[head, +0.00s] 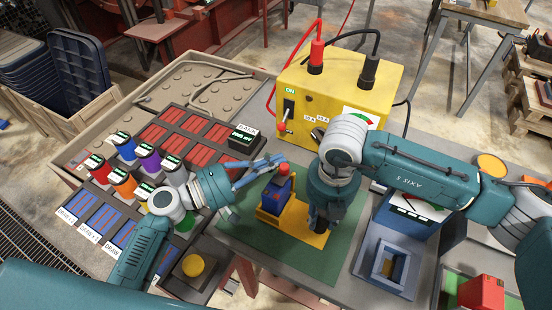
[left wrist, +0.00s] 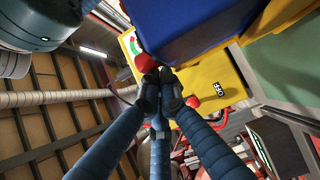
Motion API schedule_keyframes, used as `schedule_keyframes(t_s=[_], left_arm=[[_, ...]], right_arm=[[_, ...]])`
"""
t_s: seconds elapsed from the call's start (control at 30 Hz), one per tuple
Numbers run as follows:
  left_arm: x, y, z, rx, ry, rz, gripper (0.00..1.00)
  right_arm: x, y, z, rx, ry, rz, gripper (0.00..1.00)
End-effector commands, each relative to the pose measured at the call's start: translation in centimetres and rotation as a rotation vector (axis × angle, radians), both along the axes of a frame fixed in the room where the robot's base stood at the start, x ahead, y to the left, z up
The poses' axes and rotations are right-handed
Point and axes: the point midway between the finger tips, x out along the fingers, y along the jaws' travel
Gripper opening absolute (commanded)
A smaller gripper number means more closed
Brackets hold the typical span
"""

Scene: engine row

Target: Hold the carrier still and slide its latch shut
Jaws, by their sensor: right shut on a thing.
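The carrier is a yellow base (head: 270,222) with a blue block (head: 277,193) standing on it, on a green mat (head: 345,250). A red knob (head: 284,169) tops the blue block. My left gripper (head: 278,158) has its fingers drawn together right beside the red knob. In the left wrist view the fingertips (left wrist: 161,76) meet close to the red knob (left wrist: 146,62); I cannot tell whether they touch it. My right gripper (head: 321,222) points down at the right end of the yellow base and is shut on the carrier. Its fingers hide the part they hold.
A yellow power box (head: 335,90) with red and black cables stands behind the carrier. A yellow button (head: 194,265) is at front left. A blue-grey square socket (head: 388,265) and a red block (head: 481,293) are at right.

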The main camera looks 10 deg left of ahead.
Motion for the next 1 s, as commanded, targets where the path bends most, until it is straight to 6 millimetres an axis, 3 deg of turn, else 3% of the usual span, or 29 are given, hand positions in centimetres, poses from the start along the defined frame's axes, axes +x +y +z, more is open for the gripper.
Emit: schedule_keyframes(t_s=[0.17,0.5,0.7,1.0], left_arm=[[-0.2,-0.3,0.4,0.004,0.002,-0.009,0.00],[-0.1,-0.1,6.8,0.004,-0.006,-0.005,0.00],[-0.1,0.0,9.4,0.002,-0.002,-0.003,0.00],[0.0,0.0,10.0,0.000,0.000,0.000,0.00]], right_arm=[[0.2,0.1,0.1,0.003,-0.006,-0.001,0.00],[0.2,0.1,0.1,0.003,-0.006,-0.001,0.00],[0.1,0.1,0.1,0.002,-0.004,-0.001,0.00],[0.1,0.0,0.1,0.001,-0.003,0.000,0.00]])
